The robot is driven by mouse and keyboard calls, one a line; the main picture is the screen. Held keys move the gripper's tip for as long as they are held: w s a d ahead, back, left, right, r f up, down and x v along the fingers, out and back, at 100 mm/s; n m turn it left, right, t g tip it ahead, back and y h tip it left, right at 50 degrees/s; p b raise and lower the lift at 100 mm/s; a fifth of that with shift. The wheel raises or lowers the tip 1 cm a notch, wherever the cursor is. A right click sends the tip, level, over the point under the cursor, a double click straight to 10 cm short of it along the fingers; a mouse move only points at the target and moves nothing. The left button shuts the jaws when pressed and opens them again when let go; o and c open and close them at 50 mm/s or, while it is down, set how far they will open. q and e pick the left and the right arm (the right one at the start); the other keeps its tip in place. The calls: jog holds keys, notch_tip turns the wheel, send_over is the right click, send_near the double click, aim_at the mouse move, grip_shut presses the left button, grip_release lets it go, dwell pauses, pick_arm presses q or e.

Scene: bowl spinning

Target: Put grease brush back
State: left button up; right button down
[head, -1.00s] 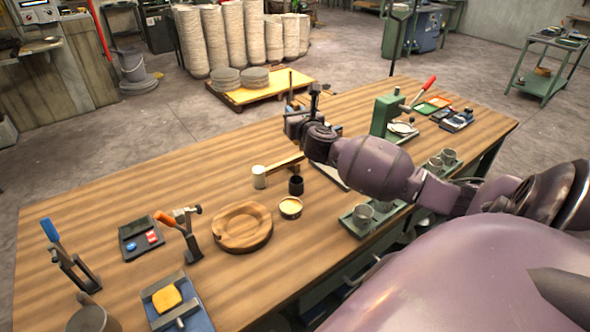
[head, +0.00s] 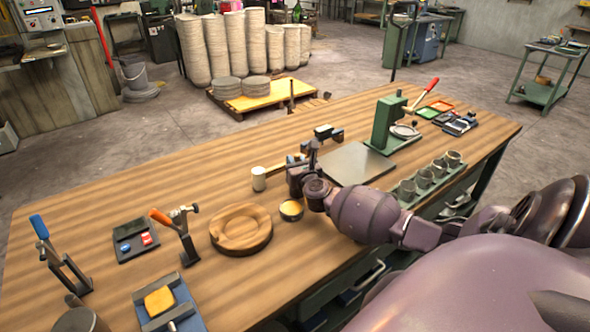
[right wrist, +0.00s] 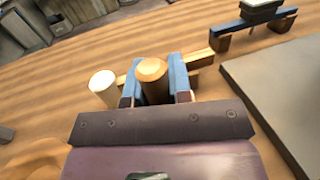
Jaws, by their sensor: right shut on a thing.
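The grease brush shows in the right wrist view as a round-ended wooden handle (right wrist: 152,72), standing roughly upright between the blue fingers. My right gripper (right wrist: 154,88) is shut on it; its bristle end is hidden. In the head view my right gripper (head: 300,172) is low over the table, just behind the small round tin (head: 291,211) with yellow contents. The dark cup seen earlier beside the tin is now hidden by the gripper. I cannot tell whether the brush is inside that cup. My left gripper is not in view.
A mallet with a pale head (head: 259,178) lies left of the gripper. A round wooden form (head: 241,230) stands left of the tin. A grey plate (head: 352,164) and a green press (head: 388,125) are to the right, with several cups (head: 423,178) near the front edge.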

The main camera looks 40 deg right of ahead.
jog(key=shift+f, duration=0.95)
pick_arm(q)
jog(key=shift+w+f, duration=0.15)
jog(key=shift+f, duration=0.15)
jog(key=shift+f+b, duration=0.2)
jog(key=shift+b, duration=0.1)
pick_arm(e)
jog(key=shift+f, duration=0.15)
jog(key=c, duration=1.1)
grip_release()
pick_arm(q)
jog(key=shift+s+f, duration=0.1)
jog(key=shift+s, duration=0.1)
pick_arm(e)
jog(key=shift+o, duration=0.3)
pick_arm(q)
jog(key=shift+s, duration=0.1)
pick_arm(e)
jog(key=shift+s+r, duration=0.1)
jog(key=shift+r, duration=0.15)
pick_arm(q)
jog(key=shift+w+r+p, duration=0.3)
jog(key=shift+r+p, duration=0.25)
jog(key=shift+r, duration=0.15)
pick_arm(e)
jog(key=v, duration=1.1)
jog(key=shift+s+a, duration=0.2)
jog(key=shift+s, duration=0.15)
